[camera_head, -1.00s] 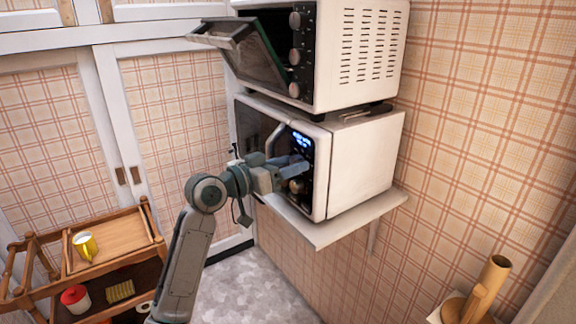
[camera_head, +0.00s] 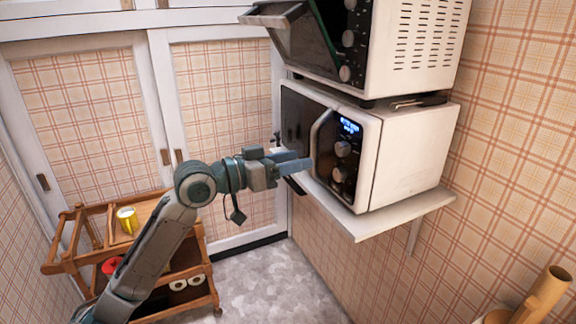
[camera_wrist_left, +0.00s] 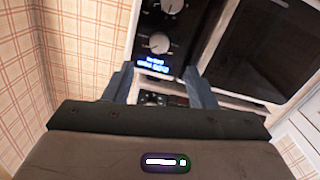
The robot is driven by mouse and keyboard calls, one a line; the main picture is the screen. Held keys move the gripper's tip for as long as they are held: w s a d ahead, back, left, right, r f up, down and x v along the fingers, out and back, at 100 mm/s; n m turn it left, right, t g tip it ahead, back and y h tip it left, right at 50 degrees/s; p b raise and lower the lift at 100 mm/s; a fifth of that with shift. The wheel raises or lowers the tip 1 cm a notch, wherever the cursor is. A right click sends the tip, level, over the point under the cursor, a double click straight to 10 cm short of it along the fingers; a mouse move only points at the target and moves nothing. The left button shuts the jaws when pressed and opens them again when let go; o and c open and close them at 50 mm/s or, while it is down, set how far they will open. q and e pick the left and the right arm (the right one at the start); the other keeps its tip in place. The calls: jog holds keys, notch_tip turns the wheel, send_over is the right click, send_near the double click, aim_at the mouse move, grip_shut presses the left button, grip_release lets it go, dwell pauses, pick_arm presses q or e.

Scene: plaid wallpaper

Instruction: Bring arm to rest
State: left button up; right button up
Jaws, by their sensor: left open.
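My left gripper (camera_head: 295,163) is open and empty, in front of the lower white microwave (camera_head: 415,155), near its door handle and lower left front. In the left wrist view my two blue-grey fingers (camera_wrist_left: 160,82) stand apart, with the microwave's knobs and lit blue display (camera_wrist_left: 152,65) beyond them. In the head view the display and the dark control panel (camera_head: 343,155) show to the right of the gripper. The microwave door looks shut. My right gripper is not in view.
A white oven (camera_head: 415,45) with its door hanging partly open sits above the microwave. Both are over a white wall shelf (camera_head: 385,222). A wooden cart (camera_head: 60,255) with a yellow can (camera_head: 127,220) stands at the lower left. The floor (camera_head: 270,285) between is clear.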

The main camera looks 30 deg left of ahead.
pick_arm(q)
jog(key=shift+s+a, duration=0.2)
jog(key=shift+s, duration=0.15)
dwell(0.3)
